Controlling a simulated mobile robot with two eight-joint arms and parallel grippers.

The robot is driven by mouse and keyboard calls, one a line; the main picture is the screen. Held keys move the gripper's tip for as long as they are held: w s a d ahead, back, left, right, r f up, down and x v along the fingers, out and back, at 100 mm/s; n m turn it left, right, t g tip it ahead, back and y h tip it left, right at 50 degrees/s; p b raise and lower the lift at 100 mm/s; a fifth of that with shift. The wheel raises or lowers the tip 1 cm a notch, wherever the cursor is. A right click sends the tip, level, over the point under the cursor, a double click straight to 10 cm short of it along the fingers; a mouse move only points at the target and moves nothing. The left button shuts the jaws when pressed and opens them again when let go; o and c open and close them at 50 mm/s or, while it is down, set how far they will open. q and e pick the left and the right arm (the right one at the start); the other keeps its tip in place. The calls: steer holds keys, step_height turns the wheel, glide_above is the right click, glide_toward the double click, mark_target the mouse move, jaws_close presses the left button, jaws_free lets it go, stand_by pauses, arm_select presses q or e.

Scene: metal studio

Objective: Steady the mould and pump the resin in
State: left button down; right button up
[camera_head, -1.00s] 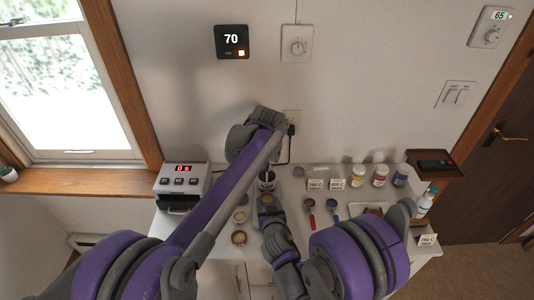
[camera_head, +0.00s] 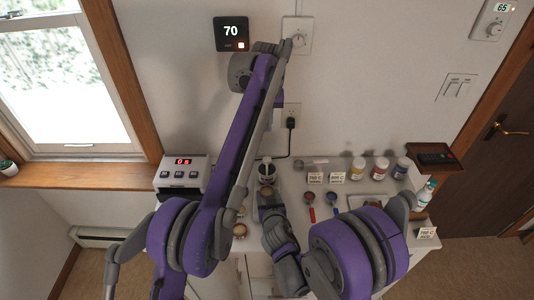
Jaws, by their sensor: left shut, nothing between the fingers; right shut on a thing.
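A small pump bottle (camera_head: 266,172), white with a dark band, stands on the white counter below the wall outlet. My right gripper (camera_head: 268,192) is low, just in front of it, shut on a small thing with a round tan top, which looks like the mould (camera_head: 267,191). The fingers hide most of it. My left gripper (camera_head: 268,122) is above the bottle, apart from it, and is shut and empty. My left arm covers much of that gripper.
Small tan-topped pots (camera_head: 239,231) stand left of my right gripper. A timer box (camera_head: 181,175) is at the counter's left end. A plugged outlet (camera_head: 291,121) is behind.

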mark_target(267, 161)
arm_select(q)
steer(key=shift+s+a+r+g, duration=0.15)
steer(key=shift+s+r+g, duration=0.25)
steer(key=shift+s+r, duration=0.25)
steer(key=f, duration=0.4)
steer(key=w+f, duration=0.1)
steer(key=f, duration=0.8)
steer(key=shift+w+f, duration=0.3)
steer(key=shift+f, duration=0.2)
steer(key=shift+f, duration=0.1)
steer(key=shift+s+f, duration=0.1)
steer(key=shift+f, duration=0.75)
arm_select(e)
steer(key=shift+s, duration=0.1)
arm_select(q)
step_height(267, 161, up, 14)
steer(key=s, duration=0.1)
steer(key=shift+s+r, duration=0.2)
